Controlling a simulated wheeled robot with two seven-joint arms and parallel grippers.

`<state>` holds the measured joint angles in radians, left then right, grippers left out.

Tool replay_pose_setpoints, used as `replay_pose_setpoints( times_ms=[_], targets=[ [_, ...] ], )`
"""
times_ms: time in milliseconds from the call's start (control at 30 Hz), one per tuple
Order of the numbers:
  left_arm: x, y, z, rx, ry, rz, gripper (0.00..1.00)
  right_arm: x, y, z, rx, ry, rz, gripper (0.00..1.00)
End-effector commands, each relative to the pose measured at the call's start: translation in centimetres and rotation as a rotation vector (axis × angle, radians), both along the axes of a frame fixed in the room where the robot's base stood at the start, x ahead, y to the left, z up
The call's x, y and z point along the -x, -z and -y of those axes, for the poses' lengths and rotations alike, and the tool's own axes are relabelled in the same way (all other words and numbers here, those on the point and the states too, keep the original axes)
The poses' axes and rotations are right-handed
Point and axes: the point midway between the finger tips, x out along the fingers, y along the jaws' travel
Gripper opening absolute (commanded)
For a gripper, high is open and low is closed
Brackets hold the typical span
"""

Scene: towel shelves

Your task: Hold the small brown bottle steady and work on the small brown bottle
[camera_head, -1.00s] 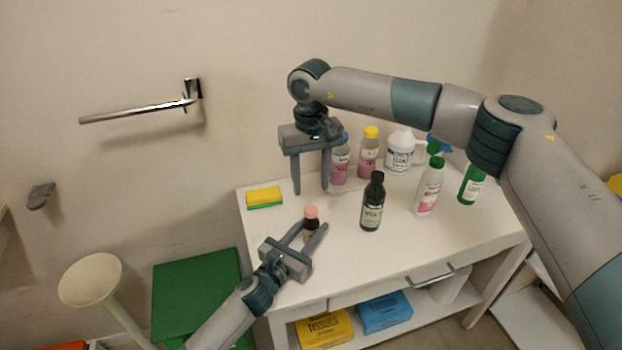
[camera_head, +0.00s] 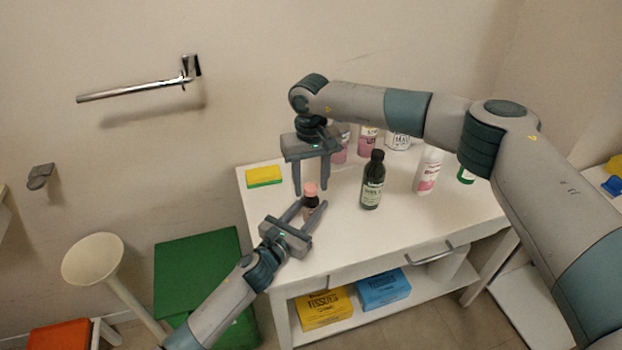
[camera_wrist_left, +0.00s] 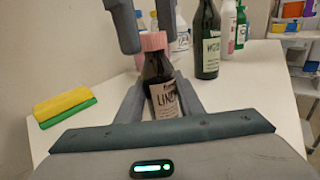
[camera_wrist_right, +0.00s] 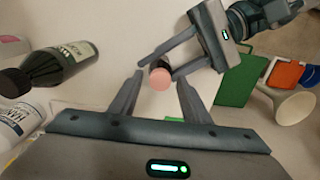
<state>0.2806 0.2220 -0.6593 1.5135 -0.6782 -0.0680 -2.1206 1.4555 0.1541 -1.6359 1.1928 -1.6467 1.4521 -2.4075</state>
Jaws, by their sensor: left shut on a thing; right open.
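The small brown bottle (camera_head: 311,203) stands upright on the white table, with a pink cap and a white label. It also shows in the left wrist view (camera_wrist_left: 160,80) and, from above, in the right wrist view (camera_wrist_right: 160,76). My left gripper (camera_head: 312,209) is shut on its body from the front. My right gripper (camera_head: 312,192) points down from above, open, with its fingertips near the height of the cap. In the right wrist view the pink cap lies between the open fingers, apart from both.
A dark green bottle (camera_head: 372,182) stands to the right. Several other bottles, including a pink-and-white one (camera_head: 428,172), stand behind and right. A yellow-green sponge (camera_head: 264,176) lies at the table's left back. A green box (camera_head: 197,268) and a white funnel-shaped stand (camera_head: 93,258) are left of the table.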

Motion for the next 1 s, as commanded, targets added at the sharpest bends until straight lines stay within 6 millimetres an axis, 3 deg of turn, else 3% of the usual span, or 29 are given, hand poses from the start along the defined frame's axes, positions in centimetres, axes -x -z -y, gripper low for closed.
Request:
replay_pose_setpoints(
  times_ms=[100,267,300,667,1000],
  targets=[
    [0.0,0.0,0.0,0.0,0.0,0.0,0.0,0.0,0.0,-0.01,0.0,0.0,0.0,0.41],
    [-0.01,0.01,-0.01,0.0,0.0,0.0,0.0,0.0,-0.01,0.0,0.0,0.0,0.0,0.03],
    [-0.01,0.01,-0.01,0.0,0.0,0.0,0.0,0.0,-0.01,0.0,0.0,0.0,0.0,0.0],
    [-0.01,0.01,-0.01,0.0,0.0,0.0,0.0,0.0,-0.01,0.02,0.0,0.084,0.0,0.0],
    [0.0,0.01,-0.02,0.0,0.0,0.0,0.0,0.0,0.03,0.04,0.001,0.571,0.0,0.0]
  ],
)
